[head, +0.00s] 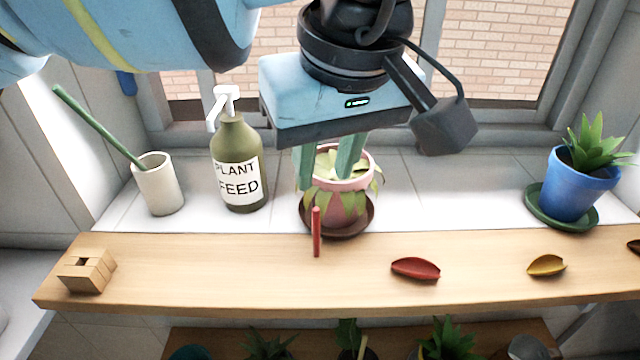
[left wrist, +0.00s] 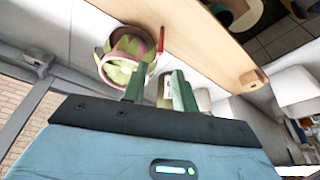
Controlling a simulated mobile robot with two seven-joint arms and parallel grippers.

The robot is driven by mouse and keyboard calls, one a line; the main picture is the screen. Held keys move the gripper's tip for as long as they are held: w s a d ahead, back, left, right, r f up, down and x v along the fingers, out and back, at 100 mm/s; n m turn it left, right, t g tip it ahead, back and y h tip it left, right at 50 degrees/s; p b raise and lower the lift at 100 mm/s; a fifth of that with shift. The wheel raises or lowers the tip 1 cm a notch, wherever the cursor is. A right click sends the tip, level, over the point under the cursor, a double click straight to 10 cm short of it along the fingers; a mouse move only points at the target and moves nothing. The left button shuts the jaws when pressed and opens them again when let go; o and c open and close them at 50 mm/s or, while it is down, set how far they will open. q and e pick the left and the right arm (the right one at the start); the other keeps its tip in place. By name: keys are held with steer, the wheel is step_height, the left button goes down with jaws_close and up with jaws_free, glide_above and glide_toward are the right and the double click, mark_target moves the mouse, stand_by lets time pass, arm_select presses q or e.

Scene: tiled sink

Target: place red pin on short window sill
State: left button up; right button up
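The red pin (head: 316,232) stands roughly upright at the back edge of the wooden board, in front of the pink flower pot. It also shows in the left wrist view (left wrist: 161,40), beyond the fingertips. My left gripper (head: 325,180) points down above the pink pot, behind the pin. Its green fingers are apart with nothing between them, and the gap shows in the left wrist view (left wrist: 159,72). A white tiled sill (head: 420,195) runs under the window behind the board. I cannot tell which ledge is the short window sill. My right gripper is not in view.
The pink pot (head: 343,200) with leaves sits on a brown saucer. A plant feed bottle (head: 238,165), a beige cup (head: 158,183) and a blue pot (head: 576,185) stand on the tiles.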

arm_select(q)
steer(key=v, duration=0.6)
steer(key=shift+f, duration=0.1)
stand_by(1.2)
